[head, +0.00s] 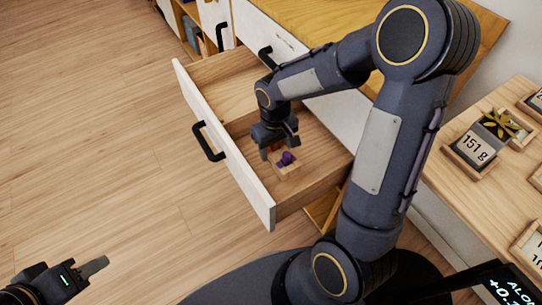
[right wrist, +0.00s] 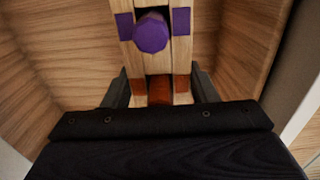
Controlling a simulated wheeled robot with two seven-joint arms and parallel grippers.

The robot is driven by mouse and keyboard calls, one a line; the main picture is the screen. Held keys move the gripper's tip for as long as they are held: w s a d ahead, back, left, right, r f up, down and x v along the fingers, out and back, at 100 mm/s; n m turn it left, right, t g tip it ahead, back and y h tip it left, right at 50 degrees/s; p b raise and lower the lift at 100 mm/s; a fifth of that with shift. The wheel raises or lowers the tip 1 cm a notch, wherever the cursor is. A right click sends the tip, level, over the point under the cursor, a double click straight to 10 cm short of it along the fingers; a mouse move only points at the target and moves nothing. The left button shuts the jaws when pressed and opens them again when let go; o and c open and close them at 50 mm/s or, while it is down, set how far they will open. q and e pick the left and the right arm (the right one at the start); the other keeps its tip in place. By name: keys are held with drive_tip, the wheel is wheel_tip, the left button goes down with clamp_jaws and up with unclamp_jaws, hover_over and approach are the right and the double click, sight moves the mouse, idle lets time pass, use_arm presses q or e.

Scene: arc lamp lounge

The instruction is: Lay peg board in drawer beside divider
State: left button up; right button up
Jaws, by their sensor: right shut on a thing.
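The peg board (head: 290,173) is a small pale wooden piece with purple parts and an orange-brown patch. It is low inside the open drawer (head: 262,197), in the compartment on the near right side of the divider (head: 238,126). My right gripper (head: 279,152) reaches down into that compartment and is shut on the peg board. In the right wrist view the peg board (right wrist: 181,52) sits between the fingers, with a purple peg facing the camera. Whether it touches the drawer floor is unclear. My left gripper (head: 95,267) is at the lower left, far from the drawer; its jaws are not clear.
The drawer's other compartment (head: 226,84) looks empty. The white drawer front with its black handle (head: 208,142) faces left over open wooden floor. A side table (head: 480,190) at the right holds several trays, one with a "151 g" label.

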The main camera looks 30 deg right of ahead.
drive_tip(key=shift+f+b, duration=1.1)
drive_tip(key=shift+f, duration=1.9)
drive_tip(key=shift+f, duration=0.2)
drive_tip(key=o, duration=1.2)
drive_tip(key=shift+c, duration=0.2)
